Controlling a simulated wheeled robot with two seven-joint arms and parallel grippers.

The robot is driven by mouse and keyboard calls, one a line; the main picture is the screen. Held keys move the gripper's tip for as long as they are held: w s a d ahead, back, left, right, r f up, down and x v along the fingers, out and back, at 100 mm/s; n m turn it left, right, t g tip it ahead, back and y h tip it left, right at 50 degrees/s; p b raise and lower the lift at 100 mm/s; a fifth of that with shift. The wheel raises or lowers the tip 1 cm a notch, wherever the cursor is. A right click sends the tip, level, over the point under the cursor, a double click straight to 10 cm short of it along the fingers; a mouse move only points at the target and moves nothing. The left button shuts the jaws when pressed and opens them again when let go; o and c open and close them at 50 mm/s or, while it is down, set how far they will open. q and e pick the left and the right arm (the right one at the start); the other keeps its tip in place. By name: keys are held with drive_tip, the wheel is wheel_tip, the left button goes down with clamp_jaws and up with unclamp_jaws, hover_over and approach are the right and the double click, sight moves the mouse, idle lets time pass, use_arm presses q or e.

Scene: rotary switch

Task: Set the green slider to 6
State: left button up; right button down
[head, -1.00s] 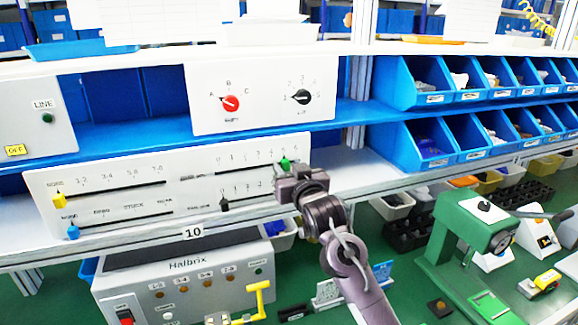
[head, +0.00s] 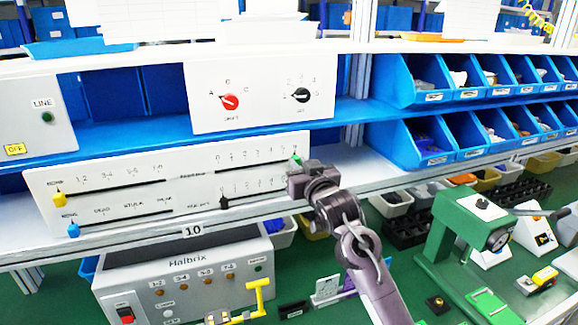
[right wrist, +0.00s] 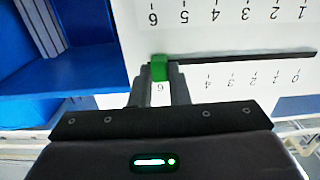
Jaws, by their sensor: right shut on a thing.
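The green slider (head: 296,160) is at the right end of the upper right slot on the white slider panel (head: 100,220). In the right wrist view, which is upside down, the green slider (right wrist: 159,67) lines up with the 6 of the scale beside its slot. My right gripper (head: 300,168) is shut on the green slider; its two fingers (right wrist: 160,82) stand on either side of it. The slot runs off toward the 0. My left gripper is not in view.
A black slider (head: 224,202) sits below, on a separate slot. Yellow (head: 59,199) and blue (head: 73,230) sliders are at the panel's left. A dial box (head: 262,96) stands above. Blue bins (head: 425,95) are to the right, a green press (head: 470,235) lower right.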

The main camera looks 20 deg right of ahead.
drive_tip(key=shift+d, duration=0.4)
drive_tip(key=c, duration=1.8)
unclamp_jaws()
drive_tip(key=shift+a, duration=0.1)
drive_tip(key=o, duration=0.4)
drive_tip(key=shift+d, duration=0.2)
drive_tip(key=shift+o, duration=0.2)
drive_tip(key=shift+a, duration=0.1)
drive_tip(key=s+b, duration=0.3)
drive_tip(key=s, duration=0.5)
drive_tip(key=shift+d, duration=0.2)
